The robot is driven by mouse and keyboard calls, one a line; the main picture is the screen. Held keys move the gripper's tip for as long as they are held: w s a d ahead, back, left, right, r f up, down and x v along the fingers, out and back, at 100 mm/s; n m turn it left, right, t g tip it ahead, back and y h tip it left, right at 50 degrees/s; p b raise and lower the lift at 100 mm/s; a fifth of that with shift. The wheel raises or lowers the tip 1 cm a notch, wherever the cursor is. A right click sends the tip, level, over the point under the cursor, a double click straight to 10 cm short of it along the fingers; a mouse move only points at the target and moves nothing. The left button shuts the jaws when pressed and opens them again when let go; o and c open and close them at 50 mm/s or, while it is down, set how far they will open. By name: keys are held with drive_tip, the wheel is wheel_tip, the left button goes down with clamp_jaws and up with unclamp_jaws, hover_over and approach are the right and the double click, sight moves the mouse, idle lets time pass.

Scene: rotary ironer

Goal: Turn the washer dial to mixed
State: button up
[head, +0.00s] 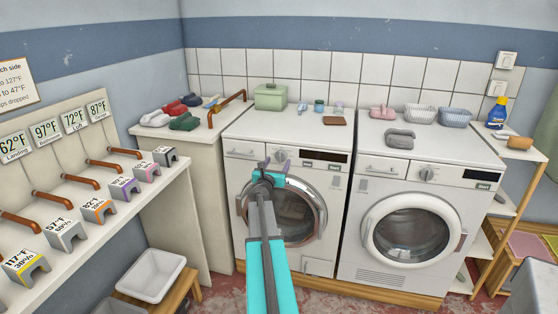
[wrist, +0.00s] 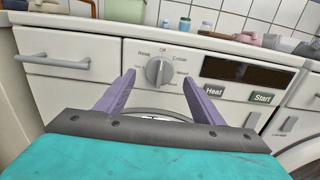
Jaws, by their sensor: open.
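The dial (wrist: 159,72) is a round grey knob with a raised grip bar on the left machine's white front panel. Labels around it include Rinse, Off and Cotton; the lower ones are too small or covered to read. The bar stands about upright, near Off. The dial also shows just above my gripper in the head view (head: 281,155). My gripper (head: 273,167) is open and empty. In the wrist view its two purple fingers (wrist: 158,78) point toward the panel, one on each side of the dial; I see no contact.
Heat (wrist: 214,92) and Start (wrist: 262,98) buttons sit right of the dial, under a dark display (wrist: 248,71). A drawer handle (wrist: 52,63) is to the left. A second machine (head: 408,225) stands at right. Small items, including a green box (head: 270,98), stand on top.

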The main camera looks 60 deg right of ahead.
sight(280, 158)
drive_tip(key=shift+x, duration=1.8)
drive_tip(key=c, duration=1)
drive_tip(key=shift+c, duration=0.2)
